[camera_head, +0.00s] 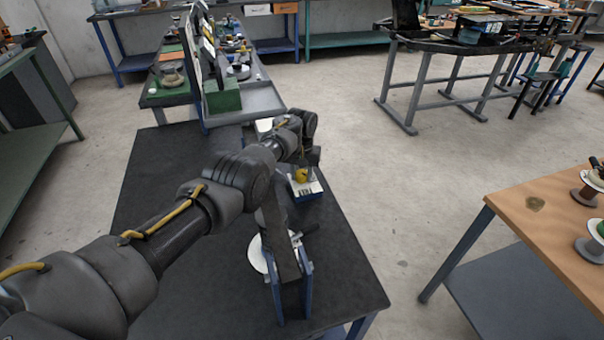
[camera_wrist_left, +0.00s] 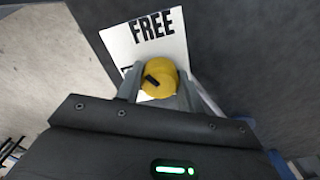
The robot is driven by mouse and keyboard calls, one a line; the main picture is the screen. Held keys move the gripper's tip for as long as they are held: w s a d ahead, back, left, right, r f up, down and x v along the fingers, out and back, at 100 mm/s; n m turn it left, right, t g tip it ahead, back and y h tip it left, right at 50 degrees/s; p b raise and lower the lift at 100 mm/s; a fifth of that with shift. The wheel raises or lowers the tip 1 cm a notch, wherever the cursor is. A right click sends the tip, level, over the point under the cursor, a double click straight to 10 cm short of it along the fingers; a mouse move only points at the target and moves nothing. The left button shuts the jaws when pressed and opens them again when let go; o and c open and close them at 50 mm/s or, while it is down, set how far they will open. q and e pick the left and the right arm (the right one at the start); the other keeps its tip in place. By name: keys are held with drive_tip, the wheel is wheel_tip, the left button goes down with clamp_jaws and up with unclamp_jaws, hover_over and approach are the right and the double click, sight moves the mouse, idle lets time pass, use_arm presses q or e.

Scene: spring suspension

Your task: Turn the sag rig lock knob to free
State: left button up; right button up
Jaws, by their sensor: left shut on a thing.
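The yellow lock knob (camera_head: 301,175) sits on a small blue box with a white top (camera_head: 313,187) on the dark table. In the left wrist view the knob (camera_wrist_left: 165,72) is round with a short black mark on its left side. Its white label plate (camera_wrist_left: 172,46) reads FREE beyond the knob; other lettering beside the knob is mostly hidden. My left gripper (camera_wrist_left: 159,88) is shut on the knob, a grey finger on each side. In the head view my left wrist partly covers the gripper and box. My right gripper is not in view.
A stand with blue uprights (camera_head: 306,285) and a white disc (camera_head: 257,254) is nearer on the dark table (camera_head: 190,295), below my arm. A grey tray bench (camera_head: 262,100) adjoins its far end. A wooden-topped table (camera_head: 545,225) stands at right, across open floor.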

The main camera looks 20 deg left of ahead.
sight(301, 172)
use_arm(q)
drive_tip(key=m, duration=0.5)
drive_tip(key=shift+b, duration=0.3)
drive_tip(key=shift+r+m, duration=0.1)
drive_tip(key=shift+m, duration=0.3)
drive_tip(key=shift+w, duration=0.1)
drive_tip(key=o, duration=1)
wheel_tip(301, 172, up, 6)
drive_tip(key=p, duration=0.2)
drive_tip(key=shift+p, duration=0.4)
wheel_tip(301, 172, up, 4)
drive_tip(key=shift+f, duration=0.2)
drive_tip(key=shift+r, duration=0.55)
